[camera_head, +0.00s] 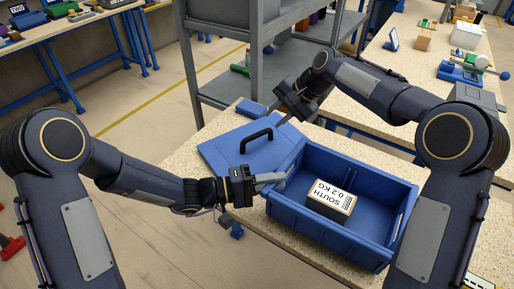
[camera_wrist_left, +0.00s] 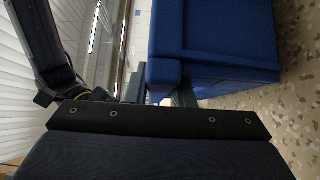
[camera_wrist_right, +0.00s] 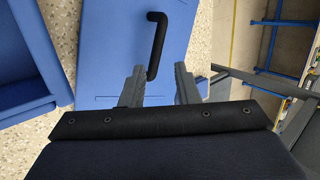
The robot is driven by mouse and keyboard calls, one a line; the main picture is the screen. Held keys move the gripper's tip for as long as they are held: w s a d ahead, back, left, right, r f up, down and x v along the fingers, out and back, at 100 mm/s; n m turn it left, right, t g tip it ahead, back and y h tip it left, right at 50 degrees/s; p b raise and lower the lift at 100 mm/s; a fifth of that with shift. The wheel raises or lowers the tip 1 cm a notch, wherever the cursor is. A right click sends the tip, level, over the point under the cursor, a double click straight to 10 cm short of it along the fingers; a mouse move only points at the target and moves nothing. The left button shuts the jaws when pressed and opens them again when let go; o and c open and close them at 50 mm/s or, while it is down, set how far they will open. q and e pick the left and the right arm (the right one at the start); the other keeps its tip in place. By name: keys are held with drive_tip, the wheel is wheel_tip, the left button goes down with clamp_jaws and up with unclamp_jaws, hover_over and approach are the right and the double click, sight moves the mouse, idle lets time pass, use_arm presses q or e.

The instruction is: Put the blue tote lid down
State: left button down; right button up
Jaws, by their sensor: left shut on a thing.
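The blue tote lid (camera_head: 228,155) lies flat on the speckled table, left of and behind the tote, with its black handle (camera_head: 257,134) on top. The lid (camera_wrist_right: 105,60) and handle (camera_wrist_right: 156,45) also fill the middle of the right wrist view. My right gripper (camera_head: 284,119) is above the lid's far right side; its fingers (camera_wrist_right: 158,85) are apart, with the handle's end showing between them and nothing gripped. My left gripper (camera_head: 280,181) is shut on the left wall of the open blue tote (camera_head: 388,185). The tote also shows in the left wrist view (camera_wrist_left: 215,45).
A white-topped box labelled SOUTH 6.2 KG (camera_head: 331,199) sits inside the tote. A grey shelf rack (camera_head: 225,90) stands behind the table. A small blue object (camera_head: 251,107) lies at the table's back edge. Another table (camera_head: 400,65) is at the right back.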

sight(259, 134)
drive_tip(key=a+f+m, duration=0.1)
drive_tip(key=w+a+f+m, duration=0.1)
drive_tip(key=f, duration=0.1)
drive_tip(key=a+f+m, duration=0.1)
drive_tip(key=f, duration=0.1)
drive_tip(key=shift+w+f, duration=0.15)
drive_tip(key=shift+w, duration=0.05)
drive_tip(key=x, duration=0.5)
drive_tip(key=shift+w+f, duration=0.25)
drive_tip(key=shift+f, duration=0.1)
drive_tip(key=shift+d, duration=0.1)
clamp_jaws()
